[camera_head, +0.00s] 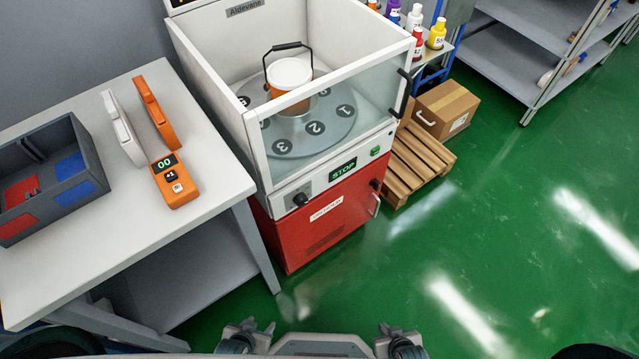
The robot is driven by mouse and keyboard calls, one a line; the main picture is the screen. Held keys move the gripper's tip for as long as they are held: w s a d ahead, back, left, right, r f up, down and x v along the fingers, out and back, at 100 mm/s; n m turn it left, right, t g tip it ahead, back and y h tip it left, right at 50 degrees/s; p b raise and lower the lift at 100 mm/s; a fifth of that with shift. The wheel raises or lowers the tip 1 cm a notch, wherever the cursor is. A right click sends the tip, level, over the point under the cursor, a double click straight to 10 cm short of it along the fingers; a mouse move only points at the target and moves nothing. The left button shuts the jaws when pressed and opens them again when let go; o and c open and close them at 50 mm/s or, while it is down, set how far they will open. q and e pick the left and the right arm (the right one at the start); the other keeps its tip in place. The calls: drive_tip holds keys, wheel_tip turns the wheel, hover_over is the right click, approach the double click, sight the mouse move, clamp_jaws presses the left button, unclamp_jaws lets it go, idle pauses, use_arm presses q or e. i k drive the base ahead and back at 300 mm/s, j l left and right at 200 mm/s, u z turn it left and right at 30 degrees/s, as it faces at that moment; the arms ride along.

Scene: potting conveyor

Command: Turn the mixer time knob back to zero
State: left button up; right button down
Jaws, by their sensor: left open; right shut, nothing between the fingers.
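The white and red mixer (322,205) stands right of the table. A black round knob (300,199) sits on a grey plate at the left of its front panel; its pointer setting is too small to read. The panel display (343,170) reads STOP in green. My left gripper (247,328) is at the bottom edge, open and well below the knob. My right gripper (398,332) is at the bottom edge further right, shut and empty. Both are apart from the mixer and partly cut off by the frame.
The table (90,240) holds a divided grey bin (45,175) and an orange device (174,182) reading 00. A pallet (418,160) is at the right. Green floor before the mixer is clear.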

sight(301, 200)
drive_tip(key=l+u, duration=0.1)
drive_tip(key=u, duration=0.25)
drive_tip(key=l+u, duration=0.15)
drive_tip(key=u, duration=0.2)
drive_tip(key=l+u, duration=0.2)
drive_tip(key=l, duration=0.25)
drive_tip(key=k+l+u, duration=0.2)
drive_tip(key=l, duration=0.2)
drive_tip(key=l+u, duration=0.2)
drive_tip(key=l, duration=0.2)
drive_tip(key=k+l, duration=0.1)
drive_tip(key=l, duration=0.25)
drive_tip(key=k+l, duration=0.1)
drive_tip(key=l, duration=0.25)
drive_tip(key=k+l, duration=0.15)
drive_tip(key=l, duration=0.25)
